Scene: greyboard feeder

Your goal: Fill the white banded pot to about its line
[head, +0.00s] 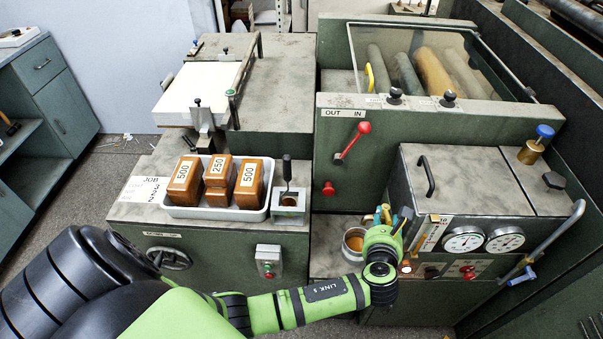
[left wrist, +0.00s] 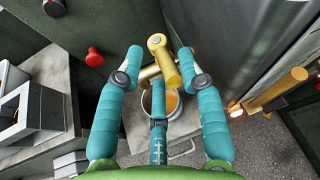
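The pale pot (head: 346,249) stands on the low shelf at the front of the machine, with orange-brown liquid inside. In the left wrist view, the pot (left wrist: 147,104) is below the brass tap (left wrist: 162,62), partly covered by a finger. Its band and line cannot be made out, nor can I see a clear stream. My left gripper (head: 386,218) is above and right of the pot in the head view. In the left wrist view, its teal fingers (left wrist: 163,62) are spread around the tap; any contact is unclear. My right gripper is not in view.
A white tray (head: 215,213) holds brown blocks marked 500 and 250, left of the pot. A red-knobbed lever (head: 352,142) and red knob (head: 328,188) stick out behind it. Gauges (head: 463,242) and a pipe handle (head: 560,235) lie to the right.

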